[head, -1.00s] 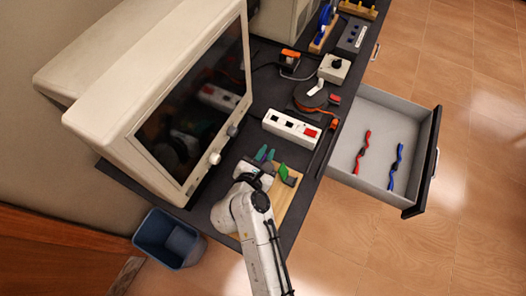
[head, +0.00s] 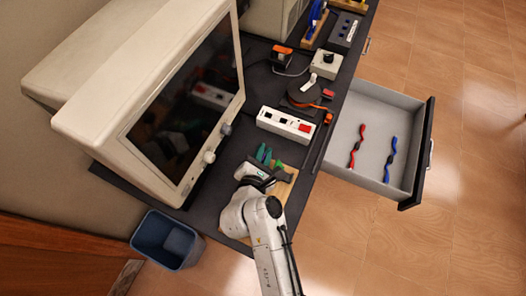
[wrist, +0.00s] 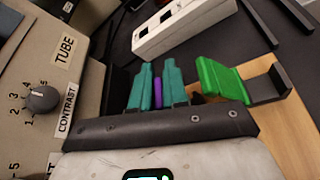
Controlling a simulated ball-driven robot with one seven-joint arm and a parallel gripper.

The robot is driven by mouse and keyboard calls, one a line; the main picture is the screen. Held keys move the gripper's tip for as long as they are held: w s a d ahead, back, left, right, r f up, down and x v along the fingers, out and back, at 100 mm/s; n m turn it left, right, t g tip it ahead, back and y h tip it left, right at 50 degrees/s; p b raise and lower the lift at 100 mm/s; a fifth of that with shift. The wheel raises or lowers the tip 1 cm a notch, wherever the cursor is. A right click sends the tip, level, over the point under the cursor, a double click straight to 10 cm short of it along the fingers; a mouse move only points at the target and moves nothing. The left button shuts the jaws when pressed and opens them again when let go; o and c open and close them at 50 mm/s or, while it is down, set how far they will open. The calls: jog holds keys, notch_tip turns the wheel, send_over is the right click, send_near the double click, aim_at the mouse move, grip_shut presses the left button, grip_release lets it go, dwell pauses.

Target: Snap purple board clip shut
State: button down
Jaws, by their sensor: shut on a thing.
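The purple clip (wrist: 158,92) shows in the wrist view as a narrow strip between the two teal fingers of my gripper (wrist: 158,74). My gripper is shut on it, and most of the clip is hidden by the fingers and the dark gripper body. I cannot tell whether the clip's lever is fully down.
A green clip (wrist: 220,80) with a dark block beside it stands close right of my fingers. A white power strip (head: 286,124) lies beyond. The beige monitor (head: 150,100) stands close on the left. An open drawer (head: 345,165) sticks out at right.

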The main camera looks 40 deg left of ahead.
jog(key=c, duration=1.2)
grip_release()
